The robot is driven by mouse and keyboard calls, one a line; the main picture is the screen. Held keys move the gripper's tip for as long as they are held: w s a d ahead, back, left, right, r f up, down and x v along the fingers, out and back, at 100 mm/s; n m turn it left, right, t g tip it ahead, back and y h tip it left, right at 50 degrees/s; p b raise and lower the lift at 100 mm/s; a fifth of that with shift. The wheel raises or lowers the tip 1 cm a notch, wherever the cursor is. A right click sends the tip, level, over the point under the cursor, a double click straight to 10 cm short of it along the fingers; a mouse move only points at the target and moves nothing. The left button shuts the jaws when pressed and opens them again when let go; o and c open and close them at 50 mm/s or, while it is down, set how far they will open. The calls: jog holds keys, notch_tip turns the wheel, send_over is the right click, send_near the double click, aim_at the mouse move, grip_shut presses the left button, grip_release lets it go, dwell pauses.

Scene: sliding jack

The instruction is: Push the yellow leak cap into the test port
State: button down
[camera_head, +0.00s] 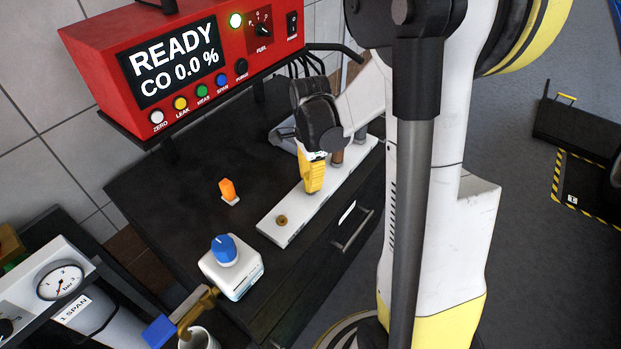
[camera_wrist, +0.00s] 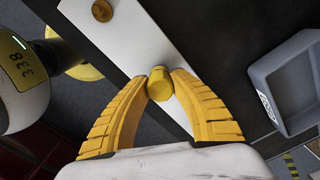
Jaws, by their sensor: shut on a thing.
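My gripper (camera_head: 312,185) has yellow ribbed fingers and hangs over the middle of a white strip (camera_head: 290,235) on the black cabinet top. In the wrist view, the fingertips (camera_wrist: 160,90) are closed on the small yellow leak cap (camera_wrist: 160,82). The head view does not show the cap apart from the fingers. A round brass fitting, which looks like the test port (camera_head: 281,220), is at the strip's near left end. It seems to be the brown disc (camera_wrist: 102,11) at the top of the wrist view. The cap is apart from it. The gap under the cap is unclear.
A grey tray (camera_wrist: 291,85) lies beside the strip. An orange piece (camera_head: 228,191) and a white block with a blue knob (camera_head: 224,249) stand on the cabinet. The red analyser (camera_head: 190,50) reads READY, CO 0.0 %.

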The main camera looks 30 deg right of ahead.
jog(key=shift+f, duration=0.3)
jog(key=c, duration=1.1)
grip_release()
jog(key=shift+r, duration=0.1)
notch_tip(320, 180, up, 12)
jog(key=s+a+r+n+t, duration=0.1)
jog(key=s+a+n+t, duration=0.2)
jog(key=n, duration=0.7)
jog(key=s+a+r+n+t, duration=0.2)
jog(key=s+a+n+t, duration=0.2)
jog(key=s+a+n, duration=0.3)
jog(key=a+n, duration=0.3)
jog(key=shift+s+a, duration=0.2)
jog(key=shift+s, duration=0.2)
